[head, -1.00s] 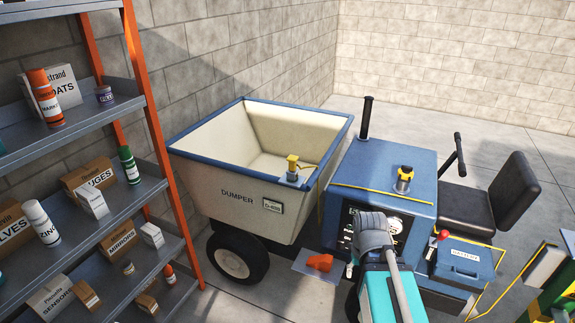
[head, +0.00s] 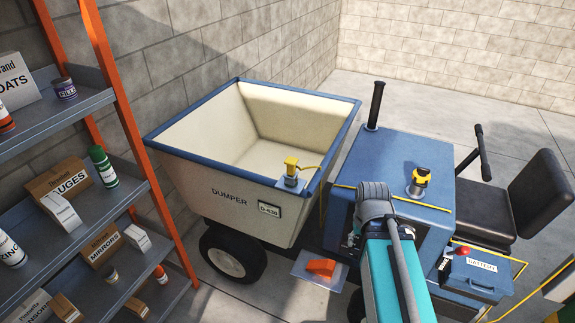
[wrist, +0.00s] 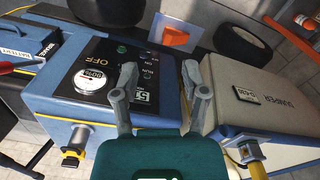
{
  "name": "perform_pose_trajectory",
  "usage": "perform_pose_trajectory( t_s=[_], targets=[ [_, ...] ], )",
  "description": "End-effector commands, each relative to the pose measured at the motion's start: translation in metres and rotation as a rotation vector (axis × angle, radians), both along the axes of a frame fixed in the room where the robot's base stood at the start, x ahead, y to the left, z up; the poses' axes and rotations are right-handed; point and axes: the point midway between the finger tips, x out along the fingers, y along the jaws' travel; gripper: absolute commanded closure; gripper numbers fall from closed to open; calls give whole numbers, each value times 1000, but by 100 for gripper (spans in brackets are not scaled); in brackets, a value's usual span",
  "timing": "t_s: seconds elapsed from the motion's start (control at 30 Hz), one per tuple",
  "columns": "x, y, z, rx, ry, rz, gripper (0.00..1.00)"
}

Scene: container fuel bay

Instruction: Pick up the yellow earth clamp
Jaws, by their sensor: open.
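The yellow earth clamp (head: 291,167) stands on a small plate at the blue rim of the dumper's cream skip (head: 228,192), with a yellow cable beside it. In the wrist view a yellow piece that looks like the clamp (wrist: 251,152) shows at the lower right, partly cut off by the frame edge. My gripper (wrist: 160,82) is open and empty, with its two grey fingers apart in front of the dumper's dark control panel. In the wrist view it is to the left of the clamp and apart from it. In the head view my arm hides its fingers.
A yellow-topped fitting (head: 420,180) sits on the blue engine cover (head: 448,207). An orange wedge (head: 321,267) lies low beside the wheel. A blue battery box (head: 480,275) and a black seat (head: 528,200) are at the right. Loaded shelves (head: 60,215) stand at the left.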

Motion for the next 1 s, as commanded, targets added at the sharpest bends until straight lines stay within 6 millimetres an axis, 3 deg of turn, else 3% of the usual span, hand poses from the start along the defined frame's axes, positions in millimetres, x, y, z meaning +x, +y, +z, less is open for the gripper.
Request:
perform_pose_trajectory(
  t_s=[0.27, 0.6, 0.77, 1.0],
  targets=[
    [17, -4, 0, 0, 0, -10, 43],
    [18, -5, 1, 0, -1, -12, 43],
    [20, -5, 2, 0, -1, -18, 20],
    [37, -4, 14, 0, -1, -117, 20]
  ],
)
